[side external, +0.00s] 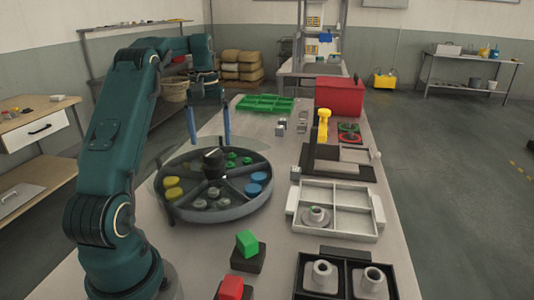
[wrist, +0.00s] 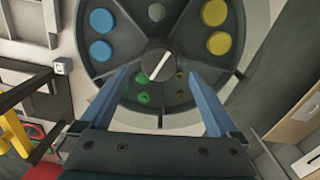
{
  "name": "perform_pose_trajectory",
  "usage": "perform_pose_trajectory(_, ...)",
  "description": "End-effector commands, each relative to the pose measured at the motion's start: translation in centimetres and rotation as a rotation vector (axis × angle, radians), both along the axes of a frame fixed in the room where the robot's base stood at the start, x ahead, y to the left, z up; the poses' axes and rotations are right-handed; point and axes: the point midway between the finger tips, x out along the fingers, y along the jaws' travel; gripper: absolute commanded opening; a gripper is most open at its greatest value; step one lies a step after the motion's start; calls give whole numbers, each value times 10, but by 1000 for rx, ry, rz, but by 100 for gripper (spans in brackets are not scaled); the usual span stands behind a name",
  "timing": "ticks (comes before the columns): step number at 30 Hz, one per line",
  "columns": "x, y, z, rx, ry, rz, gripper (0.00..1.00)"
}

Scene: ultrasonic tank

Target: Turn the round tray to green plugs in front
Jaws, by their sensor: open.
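The round tray (side external: 222,213) stands on the bench, divided into wedge compartments around a dark centre knob (side external: 212,157) with a white bar on top. In the side view, green plugs (side external: 232,160) sit at the far right side, blue plugs (side external: 257,178) at the right, grey plugs (side external: 213,197) at the front and yellow plugs (side external: 173,188) at the left. My gripper (side external: 211,143) is open and points down above the tray. In the wrist view its fingertips (wrist: 158,72) lie on either side of the knob (wrist: 160,62), with the green plugs (wrist: 143,88) just below it; no contact shows.
Right of the tray are a white divided tray (side external: 335,222), a black holder with two grey fittings (side external: 345,288) and a yellow-handled device (side external: 322,125). Green (side external: 246,243) and red (side external: 231,288) blocks stand in front. A green crate (side external: 265,104) and red bin (side external: 340,96) stand behind.

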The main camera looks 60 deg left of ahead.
Motion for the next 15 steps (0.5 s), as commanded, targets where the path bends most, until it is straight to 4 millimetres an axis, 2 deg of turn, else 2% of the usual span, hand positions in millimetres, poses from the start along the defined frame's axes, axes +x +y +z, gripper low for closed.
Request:
perform_pose_trajectory(9, 0, -1, -34, -2, 1, -2, 96)
perform_pose_trajectory(15, 0, -1, -43, 0, 0, -3, 96)
